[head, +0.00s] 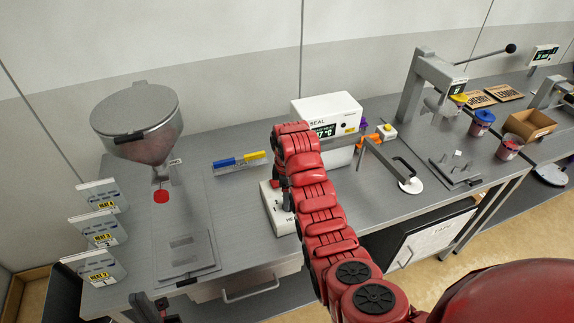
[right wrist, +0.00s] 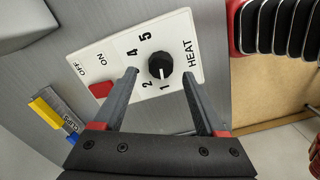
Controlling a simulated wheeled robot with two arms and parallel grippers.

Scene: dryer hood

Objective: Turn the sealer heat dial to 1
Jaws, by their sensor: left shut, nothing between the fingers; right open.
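The heat dial (right wrist: 160,65) is a black round knob on a white panel (right wrist: 112,50) marked OFF, ON, HEAT and numbers. Its white line points down in the right wrist view, toward the 1. My right gripper (right wrist: 159,72) is open, with one finger on each side of the dial and gaps showing between. In the head view the panel (head: 281,222) is partly covered by my red right arm, and the dial is hidden there. The sealer (head: 335,108) is a white box with a dark display, partly behind the arm. My left gripper (head: 147,306) is low at the left, shut and empty.
A steel hopper (head: 140,125) and heat cards (head: 100,197) stand at the left. A blue and yellow clip strip (head: 240,162) lies behind the panel. A lever press (head: 428,85) and cups (head: 481,122) stand at the right.

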